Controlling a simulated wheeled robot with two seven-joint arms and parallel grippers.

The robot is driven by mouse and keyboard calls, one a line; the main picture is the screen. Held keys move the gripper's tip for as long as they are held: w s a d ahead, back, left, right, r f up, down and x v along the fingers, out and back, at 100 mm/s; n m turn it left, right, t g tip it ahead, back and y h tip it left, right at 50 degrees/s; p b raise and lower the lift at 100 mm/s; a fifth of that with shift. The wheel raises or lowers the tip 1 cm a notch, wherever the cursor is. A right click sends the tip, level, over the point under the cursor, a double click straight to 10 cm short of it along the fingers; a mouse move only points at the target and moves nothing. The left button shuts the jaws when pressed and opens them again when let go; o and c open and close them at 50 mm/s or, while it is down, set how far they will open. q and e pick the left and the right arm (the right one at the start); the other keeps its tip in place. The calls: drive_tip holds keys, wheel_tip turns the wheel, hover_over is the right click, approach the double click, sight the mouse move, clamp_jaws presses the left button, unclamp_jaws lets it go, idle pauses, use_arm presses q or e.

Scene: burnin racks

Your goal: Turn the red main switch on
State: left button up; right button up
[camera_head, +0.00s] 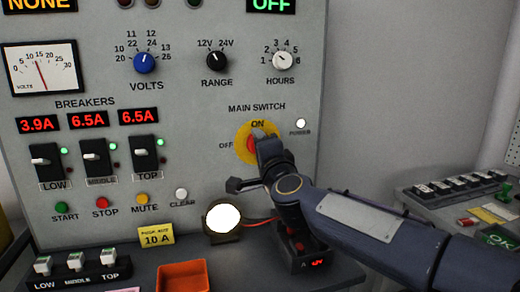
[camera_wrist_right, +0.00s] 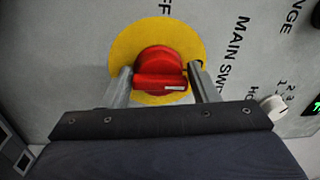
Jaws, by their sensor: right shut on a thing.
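The red main switch (camera_head: 252,144) is a round knob on a yellow disc (camera_head: 241,138) on the grey panel, with ON above and OFF at its left. My right gripper (camera_head: 262,138) reaches it from the right and partly hides it. In the right wrist view the red knob (camera_wrist_right: 160,66) sits between the two fingers of my right gripper (camera_wrist_right: 162,84), which is shut on it. The knob's white mark lies along its grip bar, toward the MAIN SWITCH lettering, which is the ON side. My left gripper is not in view.
A white power lamp (camera_head: 300,123) is right of the switch. The hours dial (camera_head: 283,60) is above. A round bright lamp (camera_head: 223,218) and an orange bin (camera_head: 183,277) are below. Another console (camera_head: 455,200) stands at the right. Breaker levers (camera_head: 97,160) are at the left.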

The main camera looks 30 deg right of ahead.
drive_tip(key=shift+f, duration=0.35)
drive_tip(key=o, duration=0.7)
drive_tip(key=shift+c, duration=0.2)
drive_tip(key=shift+o, duration=0.6)
drive_tip(key=shift+r, duration=0.15)
drive_tip(key=p+v, duration=0.1)
drive_tip(key=v, duration=0.6)
drive_tip(key=shift+s, duration=0.4)
